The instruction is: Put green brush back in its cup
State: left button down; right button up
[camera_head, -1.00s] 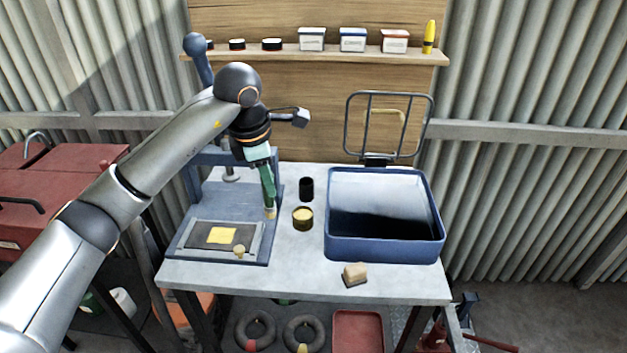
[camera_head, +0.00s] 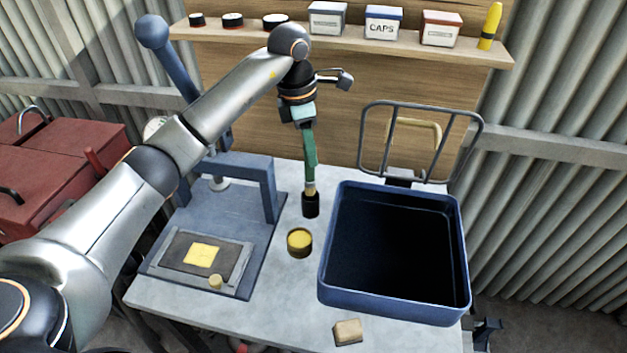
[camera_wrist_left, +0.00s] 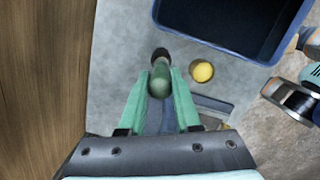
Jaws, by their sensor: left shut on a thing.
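My left gripper (camera_head: 309,150) is shut on the green brush (camera_head: 310,181) and holds it upright with the tan bristles down. The black cup (camera_head: 311,206) stands on the table directly below the brush. The bristle end is at the cup's mouth in the head view; I cannot tell how far it is inside. In the left wrist view the green brush (camera_wrist_left: 160,82) sits between the two mint fingers, with the black cup (camera_wrist_left: 160,54) just beyond it.
A yellow-topped tin (camera_head: 299,242) stands in front of the cup. A deep blue basin (camera_head: 325,262) is to the right, with a wire rack (camera_head: 420,142) behind it. A blue press frame (camera_head: 270,195) is close on the left. A tan block (camera_head: 347,331) lies at the table's front.

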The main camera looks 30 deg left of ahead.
aim_at(310, 172)
pick_arm(q)
jog(key=shift+f+p, duration=0.3)
jog(key=shift+f, duration=3.05)
jog(key=c, duration=0.6)
grip_release()
notch_tip(310, 172, up, 12)
jog(key=s+a+b, duration=0.1)
jog(key=shift+a, duration=0.25)
